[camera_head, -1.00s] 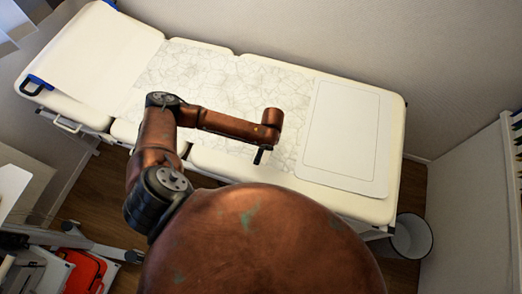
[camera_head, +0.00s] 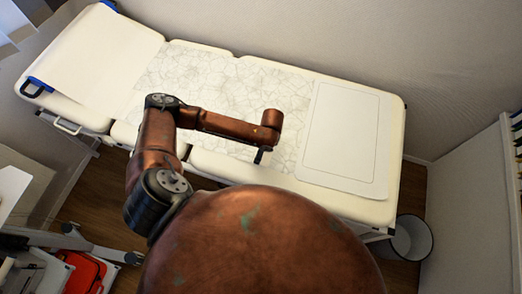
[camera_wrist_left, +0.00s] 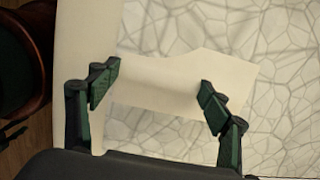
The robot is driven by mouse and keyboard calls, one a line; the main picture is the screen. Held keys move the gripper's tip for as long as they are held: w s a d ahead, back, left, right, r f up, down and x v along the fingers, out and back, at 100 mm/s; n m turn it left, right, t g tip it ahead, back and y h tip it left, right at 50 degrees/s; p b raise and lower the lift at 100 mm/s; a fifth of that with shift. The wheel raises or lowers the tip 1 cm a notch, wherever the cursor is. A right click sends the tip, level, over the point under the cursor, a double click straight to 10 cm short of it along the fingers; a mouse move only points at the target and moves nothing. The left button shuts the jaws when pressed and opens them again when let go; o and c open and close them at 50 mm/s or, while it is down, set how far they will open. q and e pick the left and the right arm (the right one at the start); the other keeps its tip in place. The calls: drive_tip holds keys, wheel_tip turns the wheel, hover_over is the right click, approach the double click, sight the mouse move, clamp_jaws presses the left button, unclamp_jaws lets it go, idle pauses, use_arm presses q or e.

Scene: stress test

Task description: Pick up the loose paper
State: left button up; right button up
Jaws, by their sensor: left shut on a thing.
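A cream piece of loose paper (camera_wrist_left: 170,84) shows in the left wrist view, lying over the crackle-patterned sheet (camera_wrist_left: 285,100). My left gripper (camera_wrist_left: 158,76) has its two green fingers wide apart, one at each side of this paper, and is shut on it. Part of the paper reaches up and right past the right finger. In the head view my left gripper (camera_head: 262,157) is small and dark, low over the front part of the patterned sheet (camera_head: 205,75). I cannot make out the loose paper there. My right gripper is not in view.
The padded white couch (camera_head: 225,165) stands along the wall. A white rectangular panel (camera_head: 342,130) lies at its right end, and a plain white sheet (camera_head: 95,55) covers its left end. A bin (camera_head: 410,237) stands on the floor at right. Red and white items (camera_head: 85,270) are at lower left.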

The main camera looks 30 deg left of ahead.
use_arm(q)
drive_tip(key=shift+r, duration=0.45)
drive_tip(key=r, duration=0.2)
drive_tip(key=shift+d+r+p, duration=0.25)
drive_tip(key=shift+r+p, duration=0.1)
drive_tip(key=shift+p, duration=0.05)
drive_tip(key=s+d+r+p, duration=0.3)
drive_tip(key=d+r+p, duration=0.2)
drive_tip(key=r, duration=0.2)
drive_tip(key=s+d+r+p, duration=0.4)
drive_tip(key=d+r+p, duration=0.1)
drive_tip(key=r, duration=0.3)
drive_tip(key=shift+s+d, duration=0.15)
drive_tip(key=shift+d, duration=0.55)
